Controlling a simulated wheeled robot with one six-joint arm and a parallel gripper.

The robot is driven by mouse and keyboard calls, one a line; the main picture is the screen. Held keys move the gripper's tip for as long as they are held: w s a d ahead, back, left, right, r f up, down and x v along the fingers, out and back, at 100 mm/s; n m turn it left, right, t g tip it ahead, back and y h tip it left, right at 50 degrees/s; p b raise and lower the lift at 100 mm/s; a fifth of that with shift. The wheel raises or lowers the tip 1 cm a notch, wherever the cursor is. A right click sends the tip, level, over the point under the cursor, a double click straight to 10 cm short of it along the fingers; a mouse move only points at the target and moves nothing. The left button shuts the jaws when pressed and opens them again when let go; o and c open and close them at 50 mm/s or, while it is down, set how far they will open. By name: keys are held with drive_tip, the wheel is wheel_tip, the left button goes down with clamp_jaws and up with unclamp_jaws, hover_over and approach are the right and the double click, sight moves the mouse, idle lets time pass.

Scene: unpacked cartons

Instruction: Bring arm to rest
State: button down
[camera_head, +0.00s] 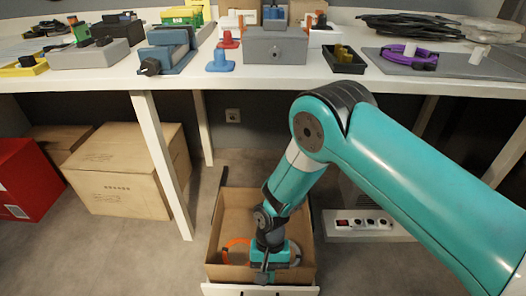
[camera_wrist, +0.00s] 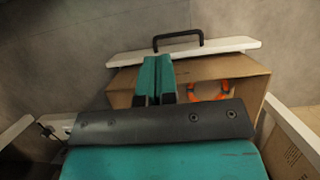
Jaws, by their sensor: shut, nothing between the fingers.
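My arm reaches down from the right in the head view. My gripper (camera_head: 264,276) is low over the open cardboard box (camera_head: 224,222) on the floor, at the box's front part. In the wrist view the two teal fingers (camera_wrist: 157,70) lie together with nothing between them. An orange ring-shaped thing (camera_head: 234,246) lies in the box, left of my gripper in the head view. It also shows in the wrist view (camera_wrist: 222,86), to the right of the fingers. Whether the gripper touches the box cannot be told.
A white panel (camera_wrist: 215,47) with a black handle (camera_wrist: 178,36) stands at the box's edge. The white table (camera_head: 110,75) above holds several devices, with a leg (camera_head: 163,165) left of the box. A closed carton (camera_head: 125,172), a red box (camera_head: 25,180) and a power strip (camera_head: 362,223) are near.

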drive_tip(key=w+d+r+n+t+y, duration=0.1)
drive_tip(key=d+r+n, duration=0.1)
drive_tip(key=r, duration=1.1)
drive_tip(key=w+d+r+n+t+y, duration=0.1)
drive_tip(key=d+r, duration=0.1)
drive_tip(key=r, duration=1.1)
drive_tip(key=s+d+r+n+t+y, duration=0.1)
drive_tip(key=s+d+r+n, duration=0.1)
drive_tip(key=s+d+r, duration=0.4)
drive_tip(key=s+d+r+n+t+y, duration=0.1)
drive_tip(key=s+d+r+n, duration=0.15)
drive_tip(key=s+r, duration=0.55)
wheel_tip(320, 180, up, 38)
drive_tip(key=p, duration=3.7)
drive_tip(key=shift+w+d, duration=0.35)
drive_tip(key=shift+w, duration=0.05)
drive_tip(key=shift+f, duration=0.1)
